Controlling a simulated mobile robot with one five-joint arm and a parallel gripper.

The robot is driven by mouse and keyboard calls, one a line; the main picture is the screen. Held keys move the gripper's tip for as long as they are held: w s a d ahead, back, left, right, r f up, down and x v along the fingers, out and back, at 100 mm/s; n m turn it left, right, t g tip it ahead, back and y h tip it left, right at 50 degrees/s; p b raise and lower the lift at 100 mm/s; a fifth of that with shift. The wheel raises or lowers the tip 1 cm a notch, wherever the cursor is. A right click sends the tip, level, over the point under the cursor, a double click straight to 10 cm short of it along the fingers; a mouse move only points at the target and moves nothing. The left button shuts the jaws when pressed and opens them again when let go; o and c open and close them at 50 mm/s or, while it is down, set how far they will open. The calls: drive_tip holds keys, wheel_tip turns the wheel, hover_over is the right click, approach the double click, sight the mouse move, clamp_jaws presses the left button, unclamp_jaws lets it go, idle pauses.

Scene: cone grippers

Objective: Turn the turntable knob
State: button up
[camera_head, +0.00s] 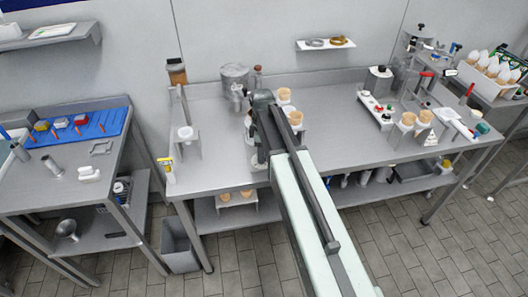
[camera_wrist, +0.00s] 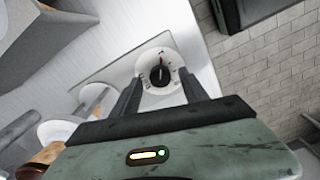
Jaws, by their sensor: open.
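The knob (camera_wrist: 158,72) shows in the wrist view as a round white dial with dark marks and a red pointer line near its top. It is set on a pale panel. My gripper (camera_wrist: 160,78) is open, with its two dark fingers to the left and right of the knob's lower part. I cannot tell whether the fingertips touch the dial or stop short of it. The gripper holds nothing. In the head view my arm reaches down to the middle of the long grey workbench (camera_head: 340,150) and hides the knob. I cannot make out the turntable clearly.
In the head view a metal pot (camera_head: 235,76) stands behind my arm. Tan cones in holders (camera_head: 290,105) stand close to its right. A white stand (camera_head: 186,140) is to the left. A red-and-white control box (camera_head: 376,108) is further right. Bare bench lies between.

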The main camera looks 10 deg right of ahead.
wheel_tip(320, 180, up, 7)
drive_tip(key=p, duration=0.6)
drive_tip(key=shift+f, duration=0.2)
drive_tip(key=shift+d+f+b, duration=0.2)
drive_tip(key=shift+b, duration=0.2)
drive_tip(key=s+d+m, duration=0.1)
drive_tip(key=s+m, duration=1.3)
drive_tip(key=s, duration=0.1)
drive_tip(key=shift+d+f+m+b, duration=0.2)
drive_tip(key=shift+f+m+b, duration=0.2)
drive_tip(key=shift+f+b, duration=0.05)
